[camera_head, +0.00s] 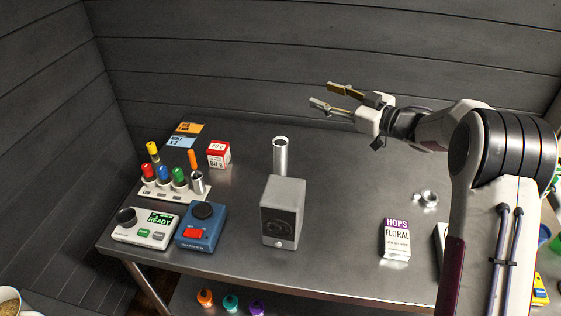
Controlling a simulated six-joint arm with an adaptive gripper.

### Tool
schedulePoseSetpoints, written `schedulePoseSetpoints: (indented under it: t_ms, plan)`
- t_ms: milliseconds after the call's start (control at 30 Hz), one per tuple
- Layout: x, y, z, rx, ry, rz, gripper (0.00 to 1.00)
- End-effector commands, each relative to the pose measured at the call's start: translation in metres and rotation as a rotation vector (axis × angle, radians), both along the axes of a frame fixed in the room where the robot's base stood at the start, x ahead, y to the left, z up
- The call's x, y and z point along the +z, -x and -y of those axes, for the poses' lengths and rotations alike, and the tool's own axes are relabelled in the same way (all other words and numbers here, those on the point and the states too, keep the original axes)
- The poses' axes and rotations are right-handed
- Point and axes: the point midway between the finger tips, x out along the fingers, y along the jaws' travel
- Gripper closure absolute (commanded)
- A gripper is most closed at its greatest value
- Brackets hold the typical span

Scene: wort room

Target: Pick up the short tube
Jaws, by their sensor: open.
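A short metal tube (198,183) stands upright with its open end up, at the right end of the white rack (168,194) on the left of the table. A taller metal tube (281,156) stands upright behind the grey box, which hides its foot. My gripper (322,95) is open and empty. It is raised above the far part of the table, pointing left, up and to the right of both tubes and touching neither.
Red, blue and green capped vials (164,174) line the rack. A grey box (283,212), blue device (201,226), READY meter (146,228) and red-white box (219,154) stand nearby. A hops packet (396,239) and small metal rings (428,197) lie right. The table's middle right is clear.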

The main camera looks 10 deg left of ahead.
Motion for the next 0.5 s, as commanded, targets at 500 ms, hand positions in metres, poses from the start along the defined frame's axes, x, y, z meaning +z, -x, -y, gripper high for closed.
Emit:
schedulePoseSetpoints:
  t_ms: [500]
  plan:
    - [-0.105,0.063,-0.031,0.419,-0.107,-0.141,0.55]
